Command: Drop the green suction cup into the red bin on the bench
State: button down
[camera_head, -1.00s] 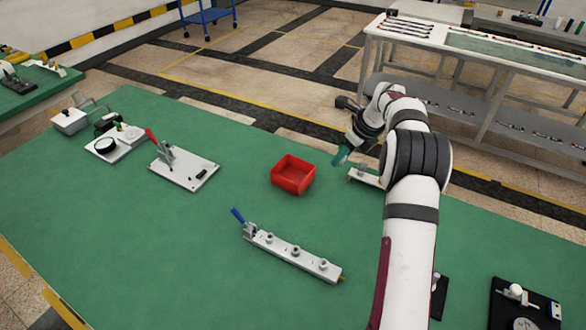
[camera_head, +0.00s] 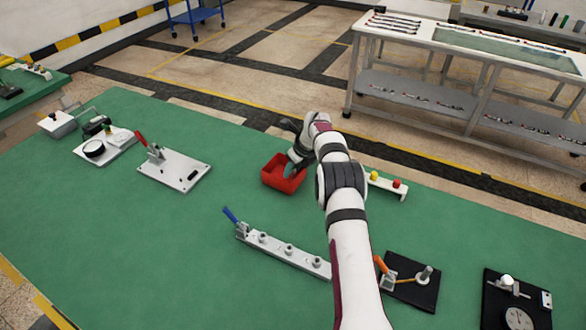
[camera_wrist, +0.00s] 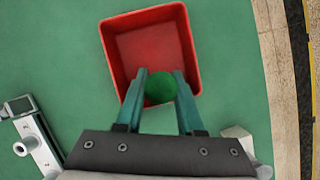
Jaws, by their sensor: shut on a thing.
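The red bin (camera_head: 271,178) stands on the green bench, left of my arm in the head view. It fills the upper middle of the wrist view (camera_wrist: 118,72), with its bare floor showing. The green suction cup (camera_wrist: 160,87) shows as a round green shape between my fingertips. My gripper (camera_wrist: 160,84) is shut on the cup, and the fingertips and cup overlap the bin's opening in the wrist view. In the head view my gripper (camera_head: 291,170) is at the bin's right side. The cup cannot be made out there, and its height over the bin floor is unclear.
A long fixture with a blue handle (camera_head: 285,250) lies in front of the bin. A white plate with a red-handled clamp (camera_head: 175,170) lies to its left. Green bench surface around the bin is clear.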

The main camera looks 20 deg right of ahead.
jog(key=shift+f, duration=0.55)
jog(key=c, duration=0.5)
grip_release()
